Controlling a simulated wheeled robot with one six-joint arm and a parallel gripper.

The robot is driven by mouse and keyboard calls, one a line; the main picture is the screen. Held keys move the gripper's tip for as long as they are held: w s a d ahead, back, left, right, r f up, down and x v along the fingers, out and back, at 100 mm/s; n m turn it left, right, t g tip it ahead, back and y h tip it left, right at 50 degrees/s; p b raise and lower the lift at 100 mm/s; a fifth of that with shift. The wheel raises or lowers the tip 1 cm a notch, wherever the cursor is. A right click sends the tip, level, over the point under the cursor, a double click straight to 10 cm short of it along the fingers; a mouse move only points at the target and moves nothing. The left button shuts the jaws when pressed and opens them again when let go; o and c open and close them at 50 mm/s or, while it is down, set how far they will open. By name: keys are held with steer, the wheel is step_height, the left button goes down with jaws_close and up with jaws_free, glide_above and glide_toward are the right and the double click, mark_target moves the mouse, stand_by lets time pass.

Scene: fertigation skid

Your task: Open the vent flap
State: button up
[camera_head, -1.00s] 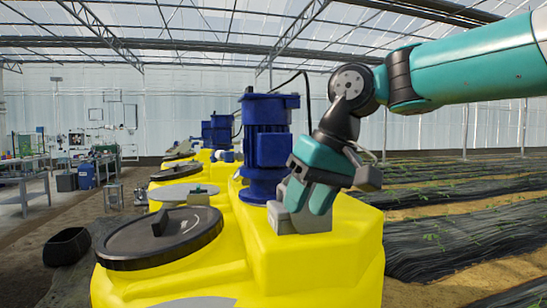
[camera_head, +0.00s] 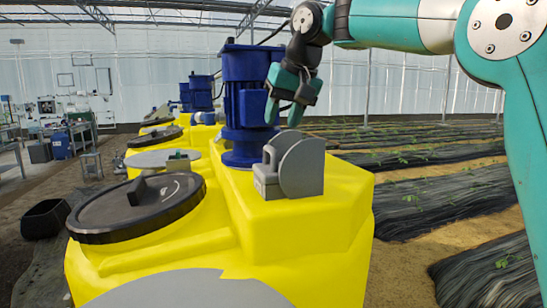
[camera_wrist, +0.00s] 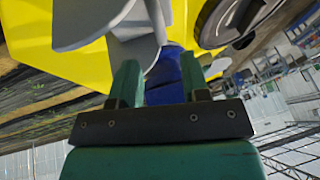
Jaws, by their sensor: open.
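The grey vent (camera_head: 262,182) sits on top of the near yellow tank. A round-topped grey plate (camera_head: 303,168), seemingly its flap, stands upright at its right side. My gripper (camera_head: 283,118) is open and empty, fingers pointing down, above and apart from the grey plate and in front of the blue motor. In the wrist view the green fingers of my gripper (camera_wrist: 160,78) are spread with nothing between them. The grey vent parts (camera_wrist: 132,30) show beyond the fingertips there. The flap's hinge cannot be made out.
A blue motor (camera_head: 248,105) stands close behind the vent. A black round lid (camera_head: 138,207) lies to the left on the yellow tank (camera_head: 330,235). More tanks with blue motors stand behind. Planted rows lie at the right.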

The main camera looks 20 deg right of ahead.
steer(key=x, duration=0.6)
steer(key=shift+w+f, duration=0.15)
steer(key=shift+f, duration=0.15)
jaws_close()
